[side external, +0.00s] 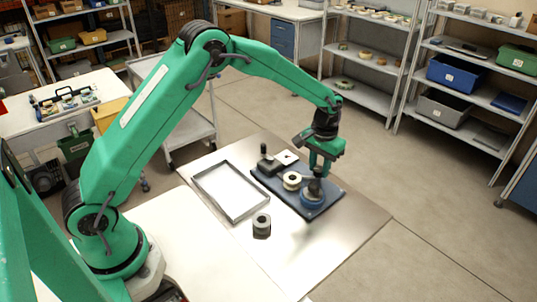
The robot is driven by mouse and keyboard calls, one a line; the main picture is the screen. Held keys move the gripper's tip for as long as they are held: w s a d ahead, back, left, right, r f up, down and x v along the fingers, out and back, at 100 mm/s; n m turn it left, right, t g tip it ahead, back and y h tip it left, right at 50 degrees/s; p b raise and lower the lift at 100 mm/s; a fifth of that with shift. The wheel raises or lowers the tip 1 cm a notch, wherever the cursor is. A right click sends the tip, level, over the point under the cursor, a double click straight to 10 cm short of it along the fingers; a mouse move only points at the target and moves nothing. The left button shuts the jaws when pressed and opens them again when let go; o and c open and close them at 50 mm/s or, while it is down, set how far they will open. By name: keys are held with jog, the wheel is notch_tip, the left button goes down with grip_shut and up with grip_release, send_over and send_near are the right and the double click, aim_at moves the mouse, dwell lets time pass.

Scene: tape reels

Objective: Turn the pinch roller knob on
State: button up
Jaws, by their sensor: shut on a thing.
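A dark blue board (330,203) lies on the metal sheet and bears several parts. My gripper (316,176) points down over its right end. It is shut on a small dark grey knob (315,188), which stands above a round blue base (309,203). The fingers hide the top of this knob. I take it for the pinch roller knob, but no label can be read. A cream reel (291,181) sits just left of my gripper. A black upright part (266,163) and a white square plate (286,157) stand at the board's far end.
An empty shallow grey tray (236,213) lies left of the board. A separate reel on a dark base (261,225) stands in front, near the tray's corner. The metal sheet (335,245) is bare at the front right. Shelves (470,90) stand well behind.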

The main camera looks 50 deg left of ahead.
aim_at(319, 169)
jog(key=shift+w+r+n, duration=0.15)
jog(key=shift+n, duration=0.35)
jog(key=o, duration=0.8)
jog(key=shift+o, duration=0.9)
jog(key=shift+r, duration=3.8)
jog(key=shift+r, duration=0.15)
